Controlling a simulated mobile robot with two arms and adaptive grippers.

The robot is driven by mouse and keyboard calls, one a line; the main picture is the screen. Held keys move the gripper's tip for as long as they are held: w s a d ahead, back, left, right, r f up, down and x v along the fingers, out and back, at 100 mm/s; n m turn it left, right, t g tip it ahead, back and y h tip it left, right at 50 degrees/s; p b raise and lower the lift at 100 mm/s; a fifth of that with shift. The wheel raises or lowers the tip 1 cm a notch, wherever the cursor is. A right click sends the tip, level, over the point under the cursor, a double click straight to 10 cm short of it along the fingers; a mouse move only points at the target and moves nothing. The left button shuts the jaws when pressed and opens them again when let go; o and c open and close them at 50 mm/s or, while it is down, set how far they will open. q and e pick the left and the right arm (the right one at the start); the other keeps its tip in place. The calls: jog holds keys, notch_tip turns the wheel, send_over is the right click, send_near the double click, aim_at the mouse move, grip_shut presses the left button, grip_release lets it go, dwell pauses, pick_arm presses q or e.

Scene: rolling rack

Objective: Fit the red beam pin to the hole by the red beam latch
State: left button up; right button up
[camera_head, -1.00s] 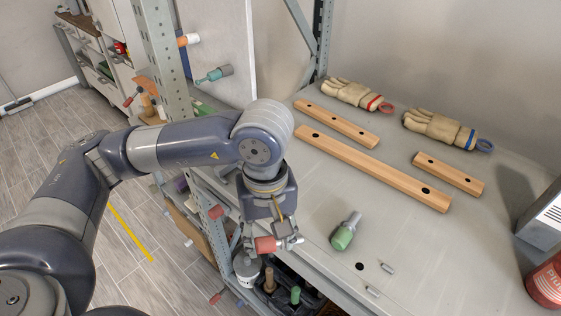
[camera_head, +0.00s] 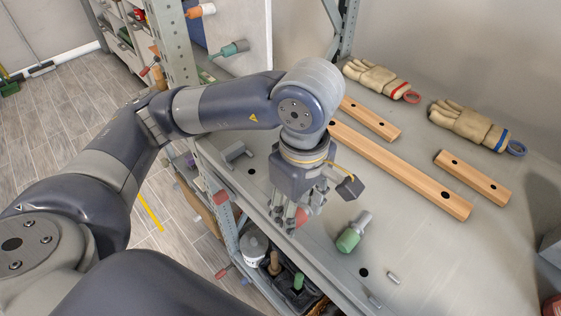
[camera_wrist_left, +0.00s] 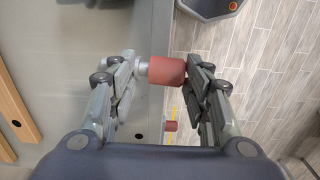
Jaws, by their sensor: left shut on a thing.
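My left gripper (camera_head: 298,217) is shut on a red pin (camera_head: 302,217), above the front part of the grey shelf, left of the green pin. In the left wrist view the red pin (camera_wrist_left: 166,70) lies sideways between the two fingers (camera_wrist_left: 160,73), its grey shaft end toward the left finger. A dark hole (camera_head: 251,171) shows in the shelf, below a grey block-like part (camera_head: 235,150). Another hole (camera_head: 364,272) is at the right, near a small grey latch piece (camera_head: 393,278). I cannot tell which latch is the red one. My right gripper is not in view.
A green pin (camera_head: 349,238) lies on the shelf (camera_head: 420,240), right of the gripper. Wooden beams (camera_head: 400,170) and gloves (camera_head: 468,125) lie behind. Red pins (camera_head: 222,197) stick out along the rack's front edge. A dark tray (camera_head: 292,285) is below.

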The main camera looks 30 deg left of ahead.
pick_arm(q)
jog(key=w+a+p, duration=0.1)
jog(key=w+a, duration=0.2)
jog(key=w+a+p, duration=0.2)
jog(key=w, duration=0.1)
jog(key=w+a+f+p, duration=0.1)
jog(key=w+a, duration=0.2)
jog(key=w, duration=0.1)
jog(key=shift+a, duration=0.3)
jog(key=shift+w+a+f+p, duration=0.1)
jog(key=shift+w+a+p, duration=0.25)
jog(key=shift+w, duration=0.15)
jog(key=shift+w+a+f+p, duration=0.35)
jog(key=shift+w+a+p, duration=0.15)
jog(key=shift+p, duration=0.2)
notch_tip(320, 180, down, 2)
jog(key=shift+f+p, duration=0.15)
jog(key=shift+p, duration=0.3)
jog(key=shift+f, duration=0.2)
jog(key=shift+s, duration=0.1)
jog(key=o, duration=1.4)
jog(key=shift+f, duration=0.1)
